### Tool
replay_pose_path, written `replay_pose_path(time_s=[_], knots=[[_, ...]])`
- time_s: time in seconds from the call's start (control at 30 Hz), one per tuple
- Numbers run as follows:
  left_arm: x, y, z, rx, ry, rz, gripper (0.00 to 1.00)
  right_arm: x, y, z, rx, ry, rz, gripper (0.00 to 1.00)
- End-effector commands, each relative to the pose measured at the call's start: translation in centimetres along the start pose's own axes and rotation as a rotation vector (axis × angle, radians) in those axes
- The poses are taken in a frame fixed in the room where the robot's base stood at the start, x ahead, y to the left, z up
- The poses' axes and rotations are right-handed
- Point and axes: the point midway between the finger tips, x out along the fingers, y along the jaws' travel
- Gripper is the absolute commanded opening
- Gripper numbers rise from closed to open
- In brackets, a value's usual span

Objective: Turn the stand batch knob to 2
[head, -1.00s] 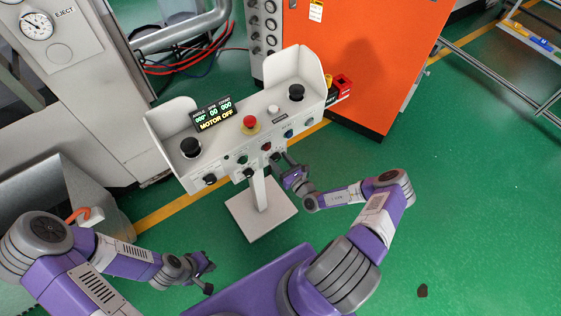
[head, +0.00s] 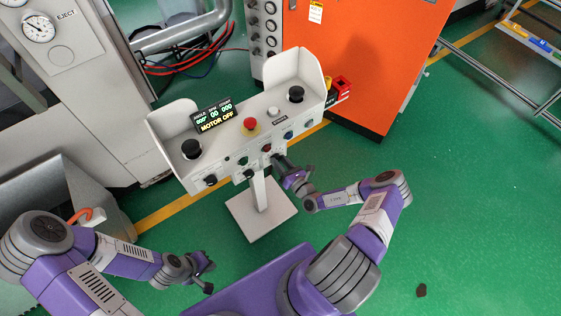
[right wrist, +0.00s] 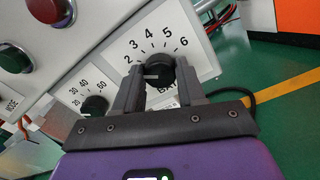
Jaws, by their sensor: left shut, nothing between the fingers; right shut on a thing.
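The control stand (head: 230,150) is a white pedestal panel with knobs, buttons and a lit display reading MOTOR OFF. The batch knob (right wrist: 158,72) is black with a white mark, beside a printed scale (right wrist: 160,40) showing 2 to 6. The mark lies to the left, below the 2; its exact reading is unclear. My right gripper (head: 282,163) is at the stand's lower front. In the right wrist view its fingers (right wrist: 157,82) are shut on the batch knob, one on each side. My left gripper (head: 208,279) is shut and empty, low and left, away from the stand.
A second black dial (right wrist: 95,106) with a scale sits beside the batch knob. Red (right wrist: 48,8) and green (right wrist: 14,58) buttons are close by. A red emergency button (head: 250,124) tops the panel.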

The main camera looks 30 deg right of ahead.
Motion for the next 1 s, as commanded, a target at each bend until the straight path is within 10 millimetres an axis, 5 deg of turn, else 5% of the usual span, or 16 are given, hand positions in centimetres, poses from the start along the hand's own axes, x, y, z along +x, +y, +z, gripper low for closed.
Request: replay_pose_path(time_s=[0.4,0.9,0.93,1.0], knots=[[-0.35,0.13,0.02,0.000,0.000,0.000,0.00,-0.04,-0.02,-0.07,0.192,-0.004,0.002,0.09],[-0.36,0.13,0.02,0.000,0.000,0.000,0.00,-0.05,-0.02,-0.11,0.217,-0.005,0.001,0.09],[-0.36,0.13,0.02,0.000,0.000,0.000,0.00,-0.05,-0.02,-0.12,0.217,-0.005,0.001,0.41],[-0.36,0.13,0.02,0.000,0.000,0.000,0.00,-0.05,-0.03,-0.12,0.217,-0.005,0.001,0.52]])
